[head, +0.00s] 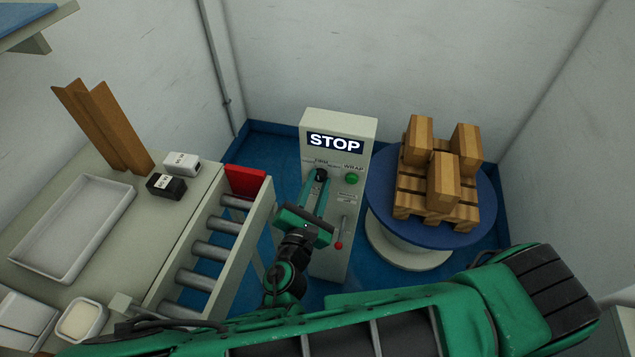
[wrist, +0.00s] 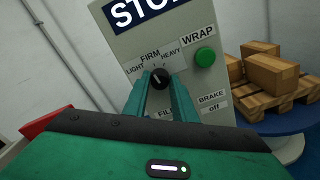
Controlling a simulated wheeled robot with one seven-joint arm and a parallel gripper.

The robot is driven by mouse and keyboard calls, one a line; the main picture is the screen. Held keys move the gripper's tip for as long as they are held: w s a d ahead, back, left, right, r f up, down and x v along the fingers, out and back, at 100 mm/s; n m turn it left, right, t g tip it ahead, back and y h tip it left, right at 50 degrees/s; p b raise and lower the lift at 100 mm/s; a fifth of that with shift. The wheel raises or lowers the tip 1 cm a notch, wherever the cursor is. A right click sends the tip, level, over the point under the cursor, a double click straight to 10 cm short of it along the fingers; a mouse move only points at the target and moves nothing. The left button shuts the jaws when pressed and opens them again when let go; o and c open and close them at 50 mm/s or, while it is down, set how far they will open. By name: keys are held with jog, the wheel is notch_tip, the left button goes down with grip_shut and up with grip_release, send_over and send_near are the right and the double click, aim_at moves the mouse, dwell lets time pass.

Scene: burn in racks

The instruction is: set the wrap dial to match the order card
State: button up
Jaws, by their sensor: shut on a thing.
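The wrap dial (wrist: 160,77) is a small black knob on the pale control panel (wrist: 125,45), under the labels LIGHT, FIRM and HEAVY. A small pale mark on the knob appears to point up and slightly left, near FIRM; its exact setting is hard to tell. My gripper (wrist: 161,86) is shut on the dial, with one finger on each side of it. In the head view my gripper (head: 318,184) reaches the panel's front, and the dial (head: 321,174) shows at its fingertips. I cannot make out an order card in either view.
A blue turntable (head: 385,215) bears a pallet of boxes. A roller conveyor (head: 212,250) with a red end plate (head: 245,181) stands left. The panel display reads STOP.

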jog(key=m, duration=0.5)
jog(key=shift+f+m, duration=0.1)
jog(key=shift+m, duration=0.2)
jog(key=shift+d+m, duration=0.1)
jog(key=shift+m, duration=2)
jog(key=shift+s+f, duration=0.1)
jog(key=o, duration=1)
jog(key=v, duration=1)
jog(key=shift+s, duration=0.3)
